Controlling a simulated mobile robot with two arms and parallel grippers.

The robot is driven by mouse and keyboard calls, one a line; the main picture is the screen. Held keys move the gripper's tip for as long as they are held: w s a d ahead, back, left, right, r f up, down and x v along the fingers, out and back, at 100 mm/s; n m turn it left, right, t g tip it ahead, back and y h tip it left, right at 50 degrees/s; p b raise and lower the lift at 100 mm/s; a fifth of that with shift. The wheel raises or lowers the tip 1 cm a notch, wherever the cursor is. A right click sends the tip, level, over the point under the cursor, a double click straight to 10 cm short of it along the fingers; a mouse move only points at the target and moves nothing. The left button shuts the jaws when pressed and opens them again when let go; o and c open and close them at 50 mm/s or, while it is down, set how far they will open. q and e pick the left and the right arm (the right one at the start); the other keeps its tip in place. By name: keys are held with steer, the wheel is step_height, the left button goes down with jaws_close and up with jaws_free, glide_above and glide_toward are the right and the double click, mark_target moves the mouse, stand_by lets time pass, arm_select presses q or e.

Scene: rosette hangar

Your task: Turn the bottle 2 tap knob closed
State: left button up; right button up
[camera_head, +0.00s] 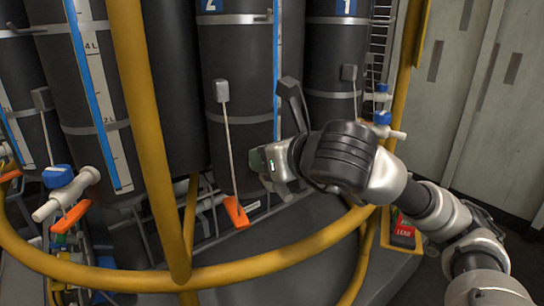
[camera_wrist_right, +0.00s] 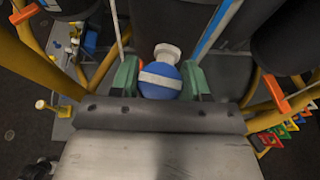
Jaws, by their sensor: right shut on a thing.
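Bottle 2 (camera_head: 235,60) is a dark upright cylinder with a white "2" on a blue label, in the middle of the head view. My right gripper (camera_head: 268,163) is at the lower right of this bottle. In the right wrist view the bottle 2 tap knob (camera_wrist_right: 160,82), blue with a white band, sits between the green fingers of my right gripper (camera_wrist_right: 160,88). The gripper is shut on it. The white spout end (camera_wrist_right: 167,51) shows just beyond the knob. In the head view my gripper and wrist hide this tap. My left gripper is in neither view.
A yellow rail (camera_head: 240,272) curves across the front, with an upright yellow post (camera_head: 140,90) left of bottle 2. Bottle 1 (camera_head: 329,60) stands to the right with its blue-knobbed tap (camera_head: 382,118). Another blue-knobbed tap (camera_head: 57,177) is at left. Orange tabs (camera_head: 236,211) hang below the bottles.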

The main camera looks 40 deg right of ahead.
stand_by(0.4)
steer(key=o, duration=0.9)
steer(key=shift+s+r, duration=0.1)
steer(key=shift+s, duration=0.15)
steer(key=shift+v, duration=1.2)
arm_select(q)
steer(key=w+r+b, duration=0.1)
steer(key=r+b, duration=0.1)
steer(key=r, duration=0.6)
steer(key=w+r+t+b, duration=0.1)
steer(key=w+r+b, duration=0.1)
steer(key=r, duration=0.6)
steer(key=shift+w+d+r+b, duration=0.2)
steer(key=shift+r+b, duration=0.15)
steer(key=shift+b, duration=0.2)
arm_select(e)
steer(key=v, duration=0.7)
steer(key=shift+s+r, duration=0.15)
steer(key=shift+s, duration=0.25)
